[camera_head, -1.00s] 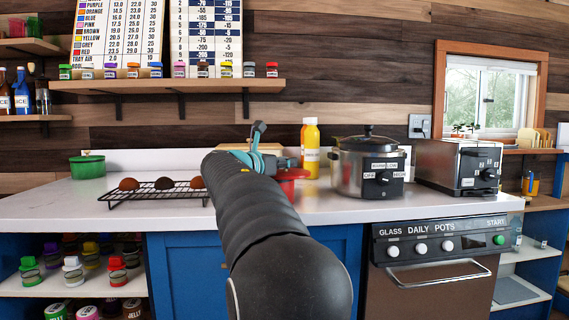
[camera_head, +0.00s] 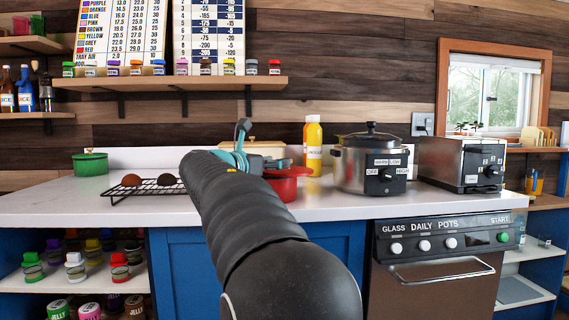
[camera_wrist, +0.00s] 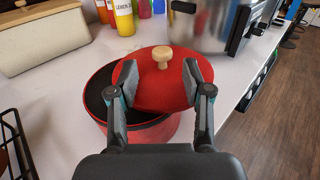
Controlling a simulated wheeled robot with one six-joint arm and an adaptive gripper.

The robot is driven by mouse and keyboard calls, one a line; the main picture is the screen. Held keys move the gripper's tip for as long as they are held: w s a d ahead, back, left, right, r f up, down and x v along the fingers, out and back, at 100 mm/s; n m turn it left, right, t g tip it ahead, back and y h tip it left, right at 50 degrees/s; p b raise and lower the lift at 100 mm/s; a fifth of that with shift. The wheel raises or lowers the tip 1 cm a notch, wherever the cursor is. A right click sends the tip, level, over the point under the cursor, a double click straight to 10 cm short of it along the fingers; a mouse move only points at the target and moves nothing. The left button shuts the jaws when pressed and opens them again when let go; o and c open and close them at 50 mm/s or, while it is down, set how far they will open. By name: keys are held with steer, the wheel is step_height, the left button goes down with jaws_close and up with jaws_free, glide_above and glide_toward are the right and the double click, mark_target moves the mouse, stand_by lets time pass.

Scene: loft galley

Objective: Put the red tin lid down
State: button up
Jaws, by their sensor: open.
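The red tin lid (camera_wrist: 152,95) is a flat red disc with a pale wooden knob (camera_wrist: 162,53). It lies off-centre over the right part of the round red tin (camera_wrist: 148,135), leaving the tin's dark inside (camera_wrist: 98,90) partly uncovered at the left. My gripper (camera_wrist: 160,72) is open, with one finger on each side over the lid. I cannot tell whether the fingers touch it. In the head view, my gripper (camera_head: 262,160) is beside the red tin (camera_head: 287,190) on the counter, and my arm hides part of the tin.
A cream box (camera_wrist: 38,40) stands left of the tin on the white counter (camera_head: 80,205). A yellow bottle (camera_head: 313,145) and a steel cooker (camera_head: 368,165) stand behind and right. A black wire rack (camera_head: 150,190) is at the left. The counter's front edge is close.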

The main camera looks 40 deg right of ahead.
steer(key=v, duration=0.8)
steer(key=shift+a, duration=0.15)
steer(key=shift+s, duration=0.1)
